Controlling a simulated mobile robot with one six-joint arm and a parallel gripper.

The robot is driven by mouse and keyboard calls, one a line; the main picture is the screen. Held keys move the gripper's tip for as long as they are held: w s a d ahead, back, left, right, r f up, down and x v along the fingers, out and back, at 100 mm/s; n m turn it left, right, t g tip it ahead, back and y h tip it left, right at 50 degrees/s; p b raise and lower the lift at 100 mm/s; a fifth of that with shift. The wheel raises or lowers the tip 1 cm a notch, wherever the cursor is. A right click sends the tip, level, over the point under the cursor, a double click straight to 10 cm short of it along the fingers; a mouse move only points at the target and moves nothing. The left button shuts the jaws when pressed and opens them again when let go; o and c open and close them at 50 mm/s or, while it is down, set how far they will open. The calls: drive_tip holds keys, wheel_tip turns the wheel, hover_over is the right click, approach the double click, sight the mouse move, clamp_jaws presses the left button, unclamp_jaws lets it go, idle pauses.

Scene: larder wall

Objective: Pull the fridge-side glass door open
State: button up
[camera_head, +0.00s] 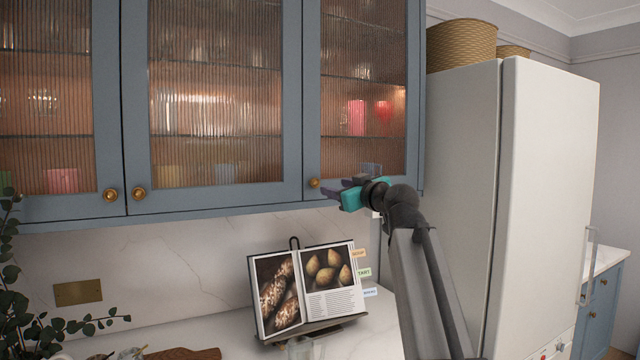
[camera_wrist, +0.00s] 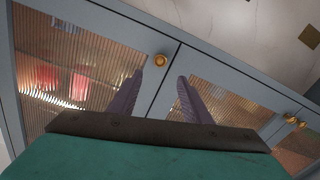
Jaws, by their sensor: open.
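The fridge-side glass door (camera_head: 312,100) is the rightmost blue-framed, reeded-glass door of the wall cabinet, and it looks shut. Its round brass knob (camera_head: 314,183) sits at its lower left corner. My gripper (camera_head: 328,188) is close by the knob, at the door's lower edge. In the wrist view the knob (camera_wrist: 160,60) appears ahead of my gripper (camera_wrist: 160,82), roughly between the two purple fingers and beyond their tips. The fingers are apart and nothing is between them. The head view does not clearly show the gap between fingers and knob.
Two more glass doors with brass knobs (camera_head: 138,194) are to the left. A white fridge (camera_head: 545,180) stands close on the right, with baskets (camera_head: 462,45) on top. An open cookbook (camera_head: 308,290) stands on the counter below. A plant (camera_head: 15,280) is at the left.

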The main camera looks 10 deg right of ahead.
sight(316, 183)
drive_tip(key=p+x, duration=0.2)
drive_tip(key=x, duration=0.9)
drive_tip(key=shift+a+p, duration=0.1)
drive_tip(key=shift+p, duration=0.25)
drive_tip(key=shift+c, duration=0.4)
clamp_jaws()
